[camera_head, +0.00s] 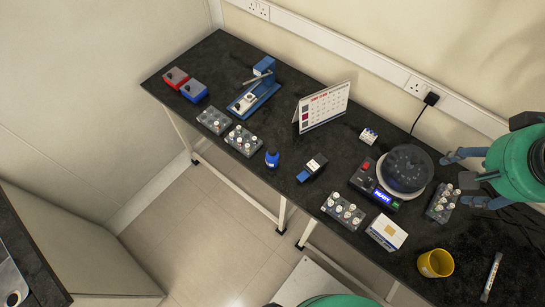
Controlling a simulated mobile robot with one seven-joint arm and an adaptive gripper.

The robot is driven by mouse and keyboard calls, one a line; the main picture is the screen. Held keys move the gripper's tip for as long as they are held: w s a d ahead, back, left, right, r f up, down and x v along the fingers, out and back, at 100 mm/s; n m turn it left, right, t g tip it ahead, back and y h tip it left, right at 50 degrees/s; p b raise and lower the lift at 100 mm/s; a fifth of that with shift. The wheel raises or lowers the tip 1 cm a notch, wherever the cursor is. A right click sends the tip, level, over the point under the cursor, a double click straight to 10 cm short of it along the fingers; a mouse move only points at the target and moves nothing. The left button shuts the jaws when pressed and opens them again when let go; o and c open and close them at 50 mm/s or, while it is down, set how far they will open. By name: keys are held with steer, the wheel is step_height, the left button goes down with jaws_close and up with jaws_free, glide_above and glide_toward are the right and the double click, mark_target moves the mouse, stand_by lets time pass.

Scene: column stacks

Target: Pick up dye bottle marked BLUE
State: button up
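A small blue bottle (272,159) stands upright near the front edge of the dark bench, left of centre. Its marking is too small to read, so I cannot confirm that it says BLUE. My gripper (455,181) is at the right, above the bench near the round dark device. Its two fingers are spread apart, with nothing seen between them. It is far to the right of the blue bottle.
Racks of white-capped vials stand at the left (242,141), front centre (342,210) and right (442,203). A blue-black handheld device (312,168), centrifuge-like machine (405,170), white box (387,232), yellow cup (435,263) and calendar (323,106) share the bench (225,65).

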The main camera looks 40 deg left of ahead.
steer(key=w+a+f+g, duration=0.1)
steer(key=w+a+f, duration=0.2)
steer(key=a, duration=0.3)
steer(key=w+a+f, duration=0.2)
steer(key=w+a, duration=0.1)
steer(key=a, duration=0.4)
steer(key=n+g+h, duration=0.1)
steer(key=g, duration=0.2)
glide_above(272, 150)
step_height(272, 150, down, 26)
steer(key=shift+w+f, duration=0.1)
steer(key=shift+f, duration=0.15)
steer(key=shift+f+b, duration=0.4)
steer(key=shift+f, duration=3.8)
